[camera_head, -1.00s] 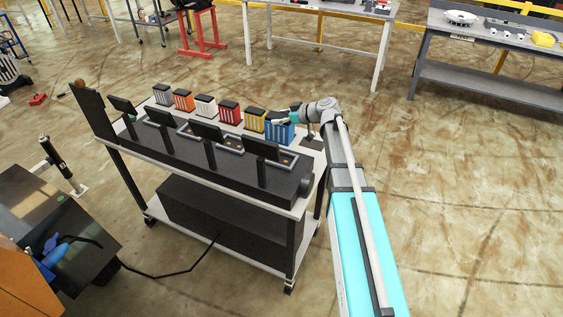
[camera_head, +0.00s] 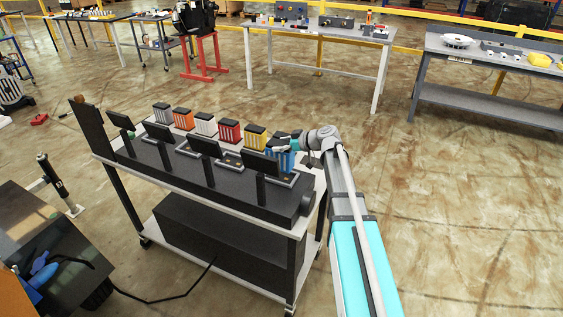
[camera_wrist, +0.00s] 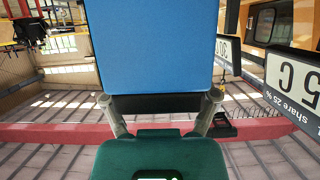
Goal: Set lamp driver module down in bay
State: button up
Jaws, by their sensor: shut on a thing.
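My gripper (camera_head: 284,146) is shut on a blue module (camera_head: 286,161), the lamp driver module. In the wrist view, the module's flat blue face (camera_wrist: 150,45) fills the upper middle, and my gripper's fingers (camera_wrist: 162,104) close at its lower end. In the head view, the module is at the right end of the black console, over or at the rightmost framed bay (camera_head: 284,180). A raised black panel (camera_head: 259,163) hides its left part. I cannot tell whether its underside touches the bay.
Grey, orange, white, red and yellow modules (camera_head: 255,137) stand in a row behind the console (camera_head: 200,185) on a wheeled cart. Several black panels stand up from the console. In the wrist view, a "5 C" sign (camera_wrist: 292,80) is at right. Floor right of the cart is clear.

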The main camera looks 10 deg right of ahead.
aim_at(292, 154)
jog(key=shift+f+b, duration=0.35)
jog(key=shift+f, duration=0.25)
jog(key=shift+f+b, duration=1.85)
jog(key=shift+f, duration=0.15)
jog(key=o, duration=1.2)
jog(key=shift+s+d+r+p, duration=0.3)
jog(key=shift+s+d+r, duration=0.05)
jog(key=shift+d+r, duration=0.1)
jog(key=p+v, duration=0.3)
jog(key=v, duration=0.6)
jog(key=shift+p+v, duration=0.5)
jog(key=shift+v, duration=0.4)
